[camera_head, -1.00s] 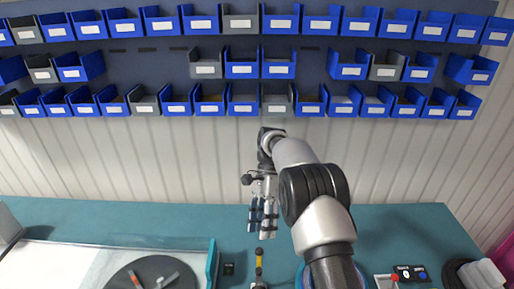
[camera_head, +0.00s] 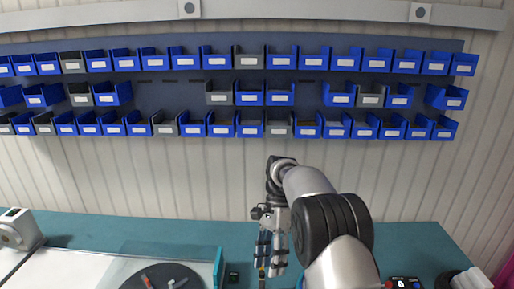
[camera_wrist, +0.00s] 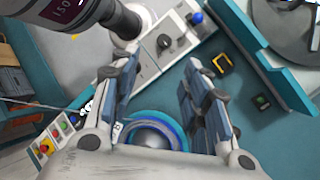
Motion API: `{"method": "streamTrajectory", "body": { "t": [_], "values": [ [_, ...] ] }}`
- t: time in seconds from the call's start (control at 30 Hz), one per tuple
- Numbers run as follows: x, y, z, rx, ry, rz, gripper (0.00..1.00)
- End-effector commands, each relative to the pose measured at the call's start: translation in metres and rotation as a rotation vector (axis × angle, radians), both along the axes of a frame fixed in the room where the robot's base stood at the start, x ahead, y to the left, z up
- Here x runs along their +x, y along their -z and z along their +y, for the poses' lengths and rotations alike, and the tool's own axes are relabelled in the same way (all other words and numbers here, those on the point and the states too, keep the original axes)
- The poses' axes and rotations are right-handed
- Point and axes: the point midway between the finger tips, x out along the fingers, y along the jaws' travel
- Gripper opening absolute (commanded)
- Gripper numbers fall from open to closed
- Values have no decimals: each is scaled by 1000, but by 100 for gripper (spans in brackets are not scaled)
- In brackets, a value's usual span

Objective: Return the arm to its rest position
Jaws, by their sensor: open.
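My gripper (camera_head: 271,262) hangs pointing down over the teal workbench (camera_head: 190,232) in the head view, in front of the ribbed wall. In the wrist view my gripper (camera_wrist: 160,92) shows its two blue-grey padded fingers spread apart, with nothing between them. Below the fingers are a blue ring-shaped part (camera_wrist: 150,122) and a pale panel with knobs (camera_wrist: 165,42). The fingers look clear of these, though the exact height cannot be told.
Rows of blue and grey bins (camera_head: 250,122) hang on the back wall. A dark round disc (camera_head: 150,278) lies at the lower left. A button box (camera_head: 403,283) and a pale cylinder (camera_head: 472,279) stand at the right. A dark grey cylinder (camera_wrist: 65,18) crosses the wrist view's upper left.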

Motion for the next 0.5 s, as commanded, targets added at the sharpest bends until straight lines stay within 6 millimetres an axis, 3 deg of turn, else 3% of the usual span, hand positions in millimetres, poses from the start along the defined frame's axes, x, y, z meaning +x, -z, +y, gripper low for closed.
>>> {"method": "streamTrajectory", "body": {
  "t": [0.27, 0.5],
  "values": [
    [-18, -50, -16, 49, -100, -145, 42],
    [-65, -103, -41, 89, -271, -353, 42]
  ]
}}
